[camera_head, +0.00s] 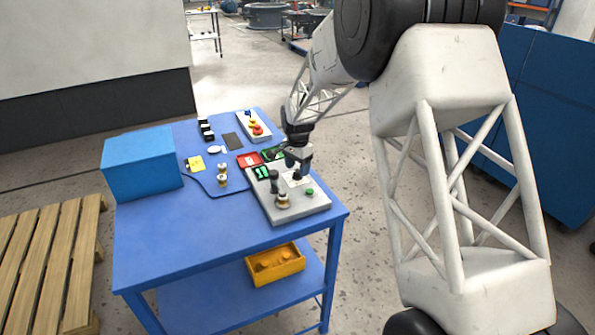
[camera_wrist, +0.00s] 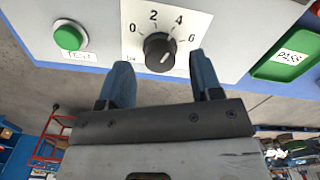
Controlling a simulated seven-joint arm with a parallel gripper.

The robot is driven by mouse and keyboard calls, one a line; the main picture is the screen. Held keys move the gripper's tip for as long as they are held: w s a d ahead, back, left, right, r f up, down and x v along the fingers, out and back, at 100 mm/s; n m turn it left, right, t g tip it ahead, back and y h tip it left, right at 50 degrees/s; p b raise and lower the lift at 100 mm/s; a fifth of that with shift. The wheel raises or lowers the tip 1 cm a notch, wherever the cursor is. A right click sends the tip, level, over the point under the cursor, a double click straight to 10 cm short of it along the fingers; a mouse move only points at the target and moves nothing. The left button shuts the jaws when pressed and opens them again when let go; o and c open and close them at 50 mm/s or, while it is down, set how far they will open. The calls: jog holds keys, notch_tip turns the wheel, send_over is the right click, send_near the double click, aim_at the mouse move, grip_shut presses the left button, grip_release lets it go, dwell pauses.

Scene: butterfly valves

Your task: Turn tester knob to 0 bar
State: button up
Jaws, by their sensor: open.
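The tester (camera_head: 312,204) is a light grey box on the right part of the blue table. Its black round knob (camera_wrist: 158,50) sits on a white dial marked 0, 2, 4 and 6 in the wrist view. My gripper (camera_wrist: 161,78) is open and empty, with one blue finger on each side below the knob; contact is not visible. In the head view my gripper (camera_head: 298,163) is over the tester's back part and hides the knob.
A green TEST button (camera_wrist: 69,38) lies left of the dial in the wrist view, and a green PASS tray (camera_wrist: 291,55) lies right.

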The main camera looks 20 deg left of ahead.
jog(key=shift+f, duration=0.9)
jog(key=shift+c, duration=0.2)
jog(key=c, duration=0.9)
